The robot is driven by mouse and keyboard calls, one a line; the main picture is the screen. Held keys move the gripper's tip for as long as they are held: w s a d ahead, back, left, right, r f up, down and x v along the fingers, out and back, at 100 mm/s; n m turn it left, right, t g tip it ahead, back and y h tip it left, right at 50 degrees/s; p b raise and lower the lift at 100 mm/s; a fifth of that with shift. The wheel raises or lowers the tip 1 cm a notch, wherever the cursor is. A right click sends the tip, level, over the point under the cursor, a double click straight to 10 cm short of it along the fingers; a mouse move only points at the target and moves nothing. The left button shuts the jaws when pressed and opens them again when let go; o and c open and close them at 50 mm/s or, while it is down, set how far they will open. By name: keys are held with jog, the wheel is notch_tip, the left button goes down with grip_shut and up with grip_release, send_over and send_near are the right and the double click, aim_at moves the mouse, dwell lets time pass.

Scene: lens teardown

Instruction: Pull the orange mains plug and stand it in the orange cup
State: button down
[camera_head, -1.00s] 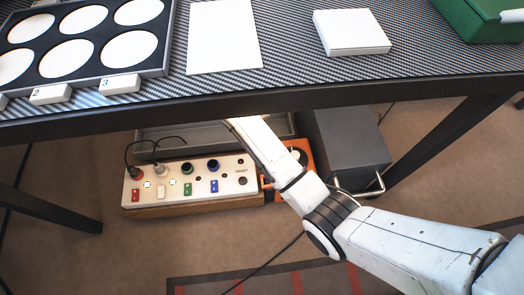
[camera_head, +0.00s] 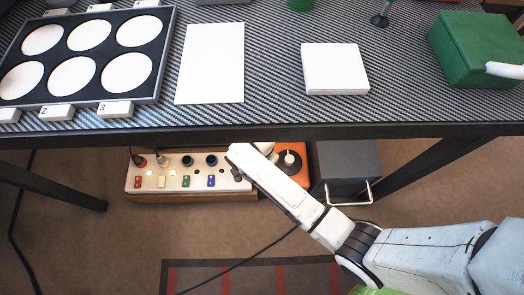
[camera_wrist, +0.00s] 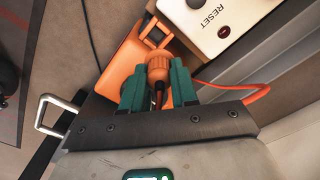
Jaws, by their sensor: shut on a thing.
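In the wrist view the orange mains plug (camera_wrist: 158,66) sits between the green fingers of my gripper (camera_wrist: 156,85), which is shut on it. A dark cable end shows at the plug's near side. The plug's far end is hidden, so I cannot tell whether it is in a socket. An orange body with a loop (camera_wrist: 122,62) lies behind the plug; the orange unit (camera_head: 292,160) beside the strip shows in the head view. My fingers are hidden there behind my arm. I cannot make out an orange cup for certain.
A socket strip (camera_head: 170,182) with coloured switches stands under the table; its RESET panel (camera_wrist: 215,28) is close in the wrist view. A grey box with a handle (camera_head: 347,165) stands to the right. The table's front edge (camera_head: 250,133) overhangs the strip.

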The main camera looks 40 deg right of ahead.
jog(key=shift+s+f+m, duration=0.15)
jog(key=shift+s+m, duration=0.15)
notch_tip(320, 180, down, 6)
jog(key=b, duration=0.6)
jog(key=shift+b, duration=0.3)
jog(key=shift+f, duration=0.65)
dwell(1.2)
jog(key=c, duration=0.8)
grip_release()
jog(key=shift+s+f, duration=0.1)
jog(key=shift+s, duration=0.05)
jog(key=r+p, duration=0.5)
jog(key=r, duration=0.6)
jog(key=shift+w+r+p, duration=0.1)
jog(key=shift+w+p, duration=0.1)
jog(key=shift+p, duration=0.15)
